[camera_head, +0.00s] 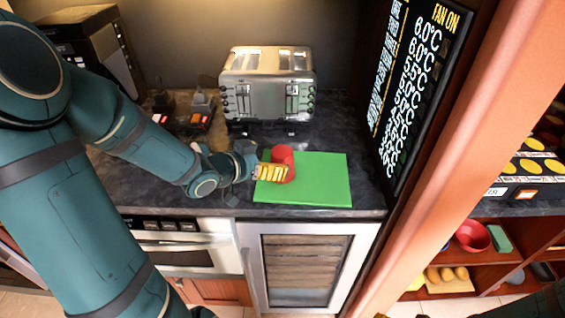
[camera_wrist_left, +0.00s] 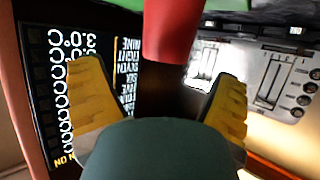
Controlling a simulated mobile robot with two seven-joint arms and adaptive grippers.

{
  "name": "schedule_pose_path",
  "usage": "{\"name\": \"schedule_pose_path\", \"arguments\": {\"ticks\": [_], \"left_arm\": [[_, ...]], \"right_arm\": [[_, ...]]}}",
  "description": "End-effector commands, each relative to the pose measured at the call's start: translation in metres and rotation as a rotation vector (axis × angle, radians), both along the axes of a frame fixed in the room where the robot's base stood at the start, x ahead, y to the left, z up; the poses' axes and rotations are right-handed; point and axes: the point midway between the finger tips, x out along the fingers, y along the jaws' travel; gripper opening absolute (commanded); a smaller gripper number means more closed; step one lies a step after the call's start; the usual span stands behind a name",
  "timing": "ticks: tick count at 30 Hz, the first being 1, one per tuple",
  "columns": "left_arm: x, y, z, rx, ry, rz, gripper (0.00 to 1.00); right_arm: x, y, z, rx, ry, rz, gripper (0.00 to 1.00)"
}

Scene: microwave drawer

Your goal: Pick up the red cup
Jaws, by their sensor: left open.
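The red cup (camera_head: 283,156) stands on a green board (camera_head: 325,180) on the dark counter. My left gripper (camera_head: 272,172) reaches in from the left, its yellow fingers beside the cup and hiding part of its lower left side. In the left wrist view, the fingers of my left gripper (camera_wrist_left: 158,68) are spread wide. The red cup (camera_wrist_left: 171,28) shows between and just beyond the fingertips there, cut off by the top edge. Whether a finger touches the cup cannot be told. My right gripper is not in view.
A silver toaster (camera_head: 268,83) stands behind the board. Small dark items (camera_head: 202,102) sit left of it. A black display panel (camera_head: 412,80) and an orange post (camera_head: 460,130) bound the counter on the right. The right part of the green board is clear.

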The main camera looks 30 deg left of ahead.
Motion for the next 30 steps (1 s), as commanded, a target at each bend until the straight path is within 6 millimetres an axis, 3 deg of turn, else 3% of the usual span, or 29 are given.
{"name": "schedule_pose_path", "arguments": {"ticks": [3, 11, 19, 29, 30], "left_arm": [[0.016, -0.004, -0.01, -0.001, -0.001, -0.001, 0.9], [0.031, -0.005, -0.015, -0.001, 0.0, 0.0, 0.9], [0.065, -0.008, -0.03, -0.001, -0.001, -0.001, 0.9], [0.072, -0.009, -0.03, 0.002, 0.001, 0.001, 0.9], [0.072, -0.009, -0.03, 0.002, 0.001, 0.001, 0.85]], "right_arm": [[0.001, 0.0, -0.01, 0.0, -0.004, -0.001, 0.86], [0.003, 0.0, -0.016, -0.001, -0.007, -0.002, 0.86], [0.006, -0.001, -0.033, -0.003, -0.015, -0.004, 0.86], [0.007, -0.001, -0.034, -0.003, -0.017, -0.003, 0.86], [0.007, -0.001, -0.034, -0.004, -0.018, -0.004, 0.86]]}}
